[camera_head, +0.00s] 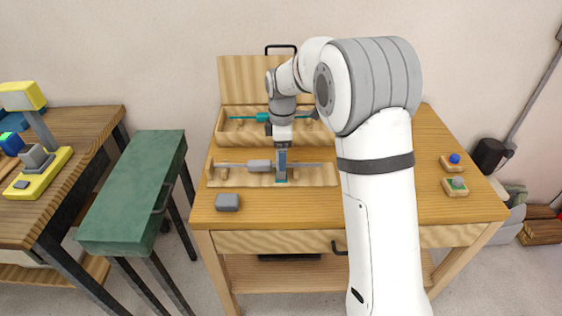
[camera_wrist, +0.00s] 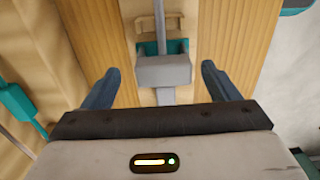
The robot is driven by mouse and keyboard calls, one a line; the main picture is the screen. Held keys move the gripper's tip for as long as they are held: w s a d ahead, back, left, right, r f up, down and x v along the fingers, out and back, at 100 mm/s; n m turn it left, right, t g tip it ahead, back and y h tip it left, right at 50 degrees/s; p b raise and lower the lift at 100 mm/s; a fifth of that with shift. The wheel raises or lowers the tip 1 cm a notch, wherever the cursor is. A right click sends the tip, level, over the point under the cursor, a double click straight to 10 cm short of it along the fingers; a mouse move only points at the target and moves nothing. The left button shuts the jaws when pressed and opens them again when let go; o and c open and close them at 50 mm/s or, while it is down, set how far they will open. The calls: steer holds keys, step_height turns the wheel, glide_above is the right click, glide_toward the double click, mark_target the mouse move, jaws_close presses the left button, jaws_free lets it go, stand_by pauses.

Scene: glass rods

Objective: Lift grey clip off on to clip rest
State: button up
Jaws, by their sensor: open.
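The grey clip (camera_wrist: 163,70) sits around a grey rod (camera_wrist: 159,20) in the wrist view. My gripper (camera_wrist: 160,82) is open, with one finger to each side of the clip and gaps between. In the head view my gripper (camera_head: 281,170) is over the holder and hides part of the rod. A teal piece (camera_wrist: 150,47) lies by the clip under the rod. I cannot tell which thing is the clip rest.
A dark grey block (camera_head: 228,202) lies on the table at the front left. An open wooden case (camera_head: 222,125) with a teal-fitted rod (camera_head: 262,117) is behind the holder. Two small wooden blocks (camera_head: 451,162) (camera_head: 455,187) sit at the right.

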steer(key=f, duration=0.4)
steer(key=shift+s+a+f, duration=0.15)
steer(key=shift+a+f, duration=0.05)
steer(key=shift+f, duration=0.15)
steer(key=c, duration=1.1)
